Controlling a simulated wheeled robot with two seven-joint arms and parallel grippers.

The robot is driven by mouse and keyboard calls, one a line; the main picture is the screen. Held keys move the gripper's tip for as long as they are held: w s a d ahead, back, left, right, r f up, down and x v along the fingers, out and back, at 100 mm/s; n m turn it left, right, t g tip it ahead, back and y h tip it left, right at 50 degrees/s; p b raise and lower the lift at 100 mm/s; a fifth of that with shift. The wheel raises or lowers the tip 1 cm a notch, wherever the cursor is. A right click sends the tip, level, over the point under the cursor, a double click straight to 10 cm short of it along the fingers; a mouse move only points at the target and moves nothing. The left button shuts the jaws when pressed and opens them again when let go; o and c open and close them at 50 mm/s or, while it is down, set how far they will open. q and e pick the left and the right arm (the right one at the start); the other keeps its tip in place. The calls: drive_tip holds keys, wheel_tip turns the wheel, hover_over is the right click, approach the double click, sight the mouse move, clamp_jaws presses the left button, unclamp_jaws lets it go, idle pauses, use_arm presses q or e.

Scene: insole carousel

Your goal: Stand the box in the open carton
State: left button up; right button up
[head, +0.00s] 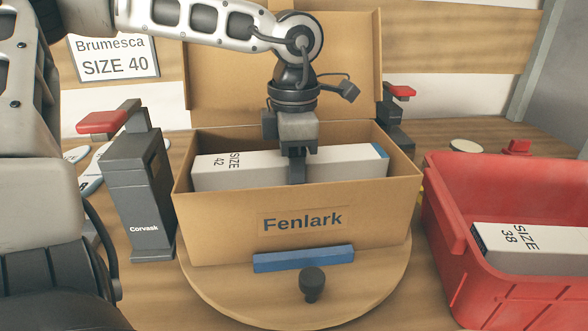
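The open carton (340,222), brown and marked "Fenlark", stands on a round wooden turntable with its lid raised at the back. A long white box (255,177) marked "SIZE 42", with a blue right end, is inside it on its long edge, its top near rim height. The front wall hides the box's lower part, so I cannot see whether it touches the carton floor. My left gripper (297,170) reaches down from above at the box's middle. One finger lies against the near face; the other is hidden behind the box. My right gripper is not in view.
A red crate (445,215) at the right holds a white box (530,245) marked "SIZE 38". A blue bar (303,259) and a black knob (312,282) are at the turntable's front.

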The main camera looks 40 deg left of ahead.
use_arm(q)
drive_tip(key=o, duration=1.1)
drive_tip(key=shift+c, duration=0.2)
wheel_tip(320, 180, up, 12)
drive_tip(key=shift+r+p, duration=0.1)
drive_tip(key=shift+p, duration=0.35)
